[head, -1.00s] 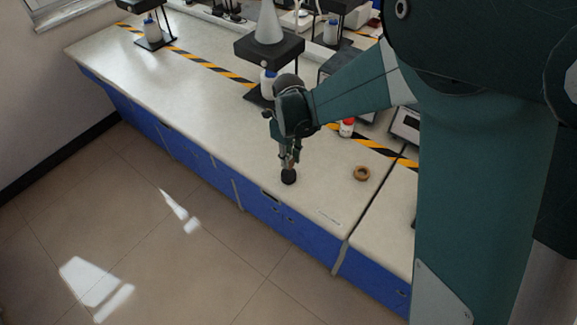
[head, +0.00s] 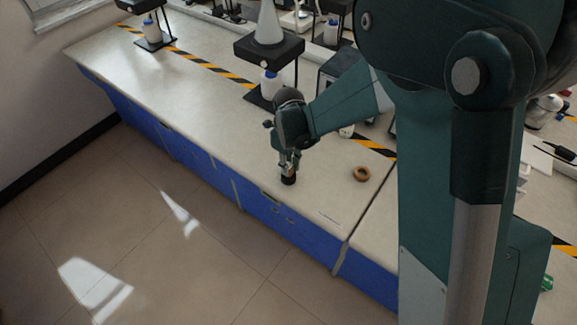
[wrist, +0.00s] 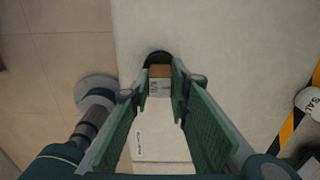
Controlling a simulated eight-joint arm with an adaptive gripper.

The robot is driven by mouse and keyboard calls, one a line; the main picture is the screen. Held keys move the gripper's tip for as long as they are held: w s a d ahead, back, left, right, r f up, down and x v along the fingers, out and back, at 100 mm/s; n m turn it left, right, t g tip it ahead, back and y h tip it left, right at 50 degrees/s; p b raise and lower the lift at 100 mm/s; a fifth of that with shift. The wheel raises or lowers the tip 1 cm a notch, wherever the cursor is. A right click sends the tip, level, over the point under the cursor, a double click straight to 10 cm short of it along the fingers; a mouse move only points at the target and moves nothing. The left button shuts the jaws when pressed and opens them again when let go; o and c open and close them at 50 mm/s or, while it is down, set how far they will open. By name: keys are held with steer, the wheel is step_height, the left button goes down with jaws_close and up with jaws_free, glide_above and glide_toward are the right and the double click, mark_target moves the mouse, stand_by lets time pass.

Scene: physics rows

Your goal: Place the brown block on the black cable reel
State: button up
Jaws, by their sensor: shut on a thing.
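My gripper (head: 288,168) points down near the front edge of the bench. In the wrist view my gripper (wrist: 159,88) is shut on the brown block (wrist: 159,74), which sits between its two green-padded fingertips. The black cable reel (head: 289,181) stands on the bench directly under the fingertips. In the wrist view the reel (wrist: 158,57) shows as a dark rim just beyond the block, and the rest of it is hidden. I cannot tell whether the block touches the reel.
A brown ring (head: 361,174) lies on the bench to the right. A black stand (head: 268,48) with a flask and bottle stands behind my gripper. Yellow-black tape (head: 215,69) runs along the bench. The bench surface to the left is clear, and its front edge is close.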

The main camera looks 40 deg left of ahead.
steer(key=shift+f, duration=0.15)
steer(key=o, duration=0.9)
step_height(320, 180, up, 12)
steer(key=shift+p, duration=0.4)
stand_by(0.9)
steer(key=shift+r, duration=0.2)
